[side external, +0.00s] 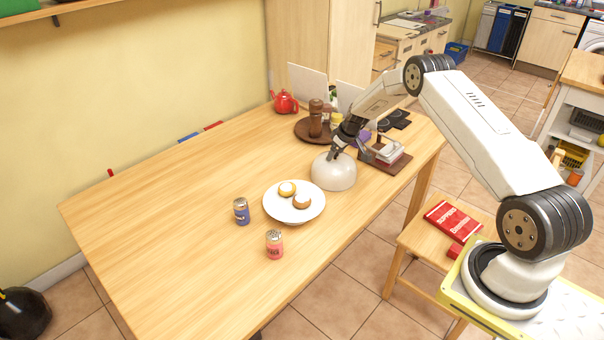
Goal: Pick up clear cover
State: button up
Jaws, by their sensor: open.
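A pale, dome-shaped cover (334,174) sits on the wooden table, right of the white plate. It looks milky and translucent, and whether anything is under it is hidden. My gripper (338,153) is at the top of the dome, coming down from the upper right. Its jaws are open and sit at or just above the dome's top; I cannot tell whether they touch it. The white plate (295,215) holds two small round pastries (287,189), uncovered.
A brown round tray (304,132) with a wooden mill and a dark stand with white dishes (384,154) are behind and right of the dome. A red teapot (285,102) stands farther back. The table's left half is clear.

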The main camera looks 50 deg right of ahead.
jog(key=shift+c, duration=0.2)
grip_shut()
dwell(1.3)
